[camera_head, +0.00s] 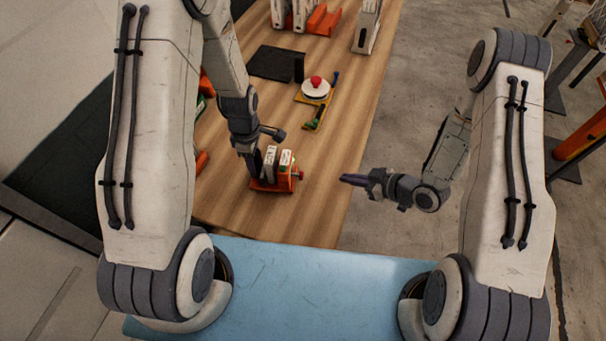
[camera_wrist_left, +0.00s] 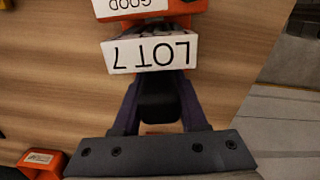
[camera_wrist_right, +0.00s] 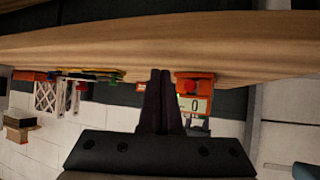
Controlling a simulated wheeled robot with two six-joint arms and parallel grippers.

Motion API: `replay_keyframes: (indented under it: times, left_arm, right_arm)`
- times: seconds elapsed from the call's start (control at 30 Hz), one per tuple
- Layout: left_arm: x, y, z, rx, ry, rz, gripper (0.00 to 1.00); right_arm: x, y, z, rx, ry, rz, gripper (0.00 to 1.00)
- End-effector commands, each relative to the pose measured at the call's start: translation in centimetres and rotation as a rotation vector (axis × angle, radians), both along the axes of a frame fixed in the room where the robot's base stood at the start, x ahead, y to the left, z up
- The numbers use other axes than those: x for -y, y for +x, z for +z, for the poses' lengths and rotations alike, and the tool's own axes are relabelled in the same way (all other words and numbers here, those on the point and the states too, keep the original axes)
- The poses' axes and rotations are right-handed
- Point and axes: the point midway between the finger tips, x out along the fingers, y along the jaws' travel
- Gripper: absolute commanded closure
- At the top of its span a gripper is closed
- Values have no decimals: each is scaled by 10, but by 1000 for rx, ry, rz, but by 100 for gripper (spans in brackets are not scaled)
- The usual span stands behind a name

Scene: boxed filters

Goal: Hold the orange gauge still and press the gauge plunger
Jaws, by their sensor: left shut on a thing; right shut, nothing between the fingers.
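The orange gauge (camera_head: 272,185) sits on the wooden table with white labelled cards on it. Its red plunger (camera_head: 301,175) is on its right side. My left gripper (camera_head: 256,168) is shut on the gauge's left end; in the left wrist view its fingers flank a dark block (camera_wrist_left: 158,100) beside a white "LOT 7" card (camera_wrist_left: 152,53). My right gripper (camera_head: 352,180) is shut and empty, right of the plunger and apart from it, past the table's edge. In the right wrist view the gauge shows a "0" display (camera_wrist_right: 194,106) and the red plunger (camera_wrist_right: 193,88), right of the fingertips (camera_wrist_right: 161,75).
A round white base with a red button (camera_head: 316,87) stands on a yellow holder further back. A black mat (camera_head: 274,63) lies to its left. A grey-white stand (camera_head: 367,28) and other orange items stand at the back. The table (camera_head: 330,150) is bare between gauge and right gripper.

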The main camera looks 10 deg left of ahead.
Motion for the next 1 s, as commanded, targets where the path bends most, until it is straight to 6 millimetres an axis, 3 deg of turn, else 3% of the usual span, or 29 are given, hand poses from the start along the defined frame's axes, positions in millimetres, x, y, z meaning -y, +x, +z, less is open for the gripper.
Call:
replay_keyframes:
  times: [0.53, 1.0]
  left_arm:
    - [0, 0, 0, 1, 0, 0, 100]
    - [0, 0, 1, 1, 0, 0, 100]
  right_arm:
    - [-1, -6, 0, -15, -33, -11, 100]
    - [-61, -7, 0, -14, -32, -8, 100]
